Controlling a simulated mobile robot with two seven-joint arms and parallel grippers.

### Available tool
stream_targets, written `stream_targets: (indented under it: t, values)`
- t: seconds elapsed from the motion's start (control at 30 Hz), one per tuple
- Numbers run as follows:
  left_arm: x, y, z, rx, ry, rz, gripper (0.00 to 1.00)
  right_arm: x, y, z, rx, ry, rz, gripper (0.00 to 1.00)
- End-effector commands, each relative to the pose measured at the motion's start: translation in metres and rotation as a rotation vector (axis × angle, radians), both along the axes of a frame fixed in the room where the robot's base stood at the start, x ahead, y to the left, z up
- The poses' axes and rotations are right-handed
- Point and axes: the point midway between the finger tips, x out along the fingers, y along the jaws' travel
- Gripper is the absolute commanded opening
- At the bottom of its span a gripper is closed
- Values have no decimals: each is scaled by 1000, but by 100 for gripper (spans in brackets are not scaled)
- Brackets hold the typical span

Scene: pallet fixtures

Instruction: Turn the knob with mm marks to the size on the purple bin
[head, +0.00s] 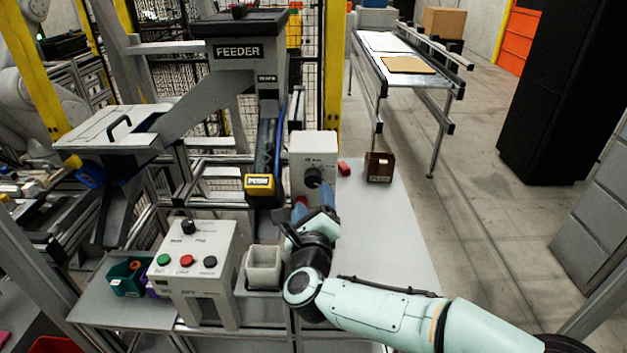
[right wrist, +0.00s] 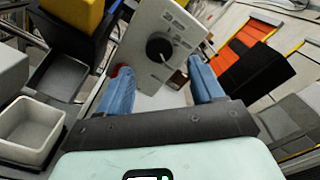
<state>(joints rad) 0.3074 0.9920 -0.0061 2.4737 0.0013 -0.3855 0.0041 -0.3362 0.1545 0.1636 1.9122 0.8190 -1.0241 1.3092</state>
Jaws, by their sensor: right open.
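A white box (head: 308,145) stands at the back of the bench with a dark round knob (head: 313,178) on its front; the marks around it are too small to read. In the right wrist view the knob (right wrist: 159,48) shows large on the panel (right wrist: 143,30). My right gripper (head: 314,204) is open, its blue fingers just short of the knob. In the right wrist view the fingers (right wrist: 161,76) stand apart with nothing between them. The purple bin (head: 151,289) is mostly hidden behind the button box, and its label is not readable. My left gripper is not in view.
A button box (head: 212,259) with a second knob (head: 189,227) stands at the front left. A teal bin (head: 126,286), a grey bin (head: 264,280), a brown bin (head: 379,167) and a small red block (head: 344,168) are nearby. The bench right of the white box is mostly clear.

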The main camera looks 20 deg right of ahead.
Motion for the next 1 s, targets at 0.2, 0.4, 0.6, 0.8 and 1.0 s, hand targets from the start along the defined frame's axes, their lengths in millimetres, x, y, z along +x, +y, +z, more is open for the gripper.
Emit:
stream_targets:
  t: [0.2, 0.4, 0.6, 0.8, 1.0]
  values:
    - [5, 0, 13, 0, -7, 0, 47, 41, -12, 1, -1, 1, -1, 67]
    - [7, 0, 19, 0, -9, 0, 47, 60, -17, 1, -1, 0, 1, 67]
    - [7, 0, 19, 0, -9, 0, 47, 63, -18, 0, -1, 0, 1, 67]
    - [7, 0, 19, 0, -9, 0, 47, 63, -18, 0, -1, 0, 1, 50]
    - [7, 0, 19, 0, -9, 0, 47, 63, -18, 0, -1, 0, 1, 11]
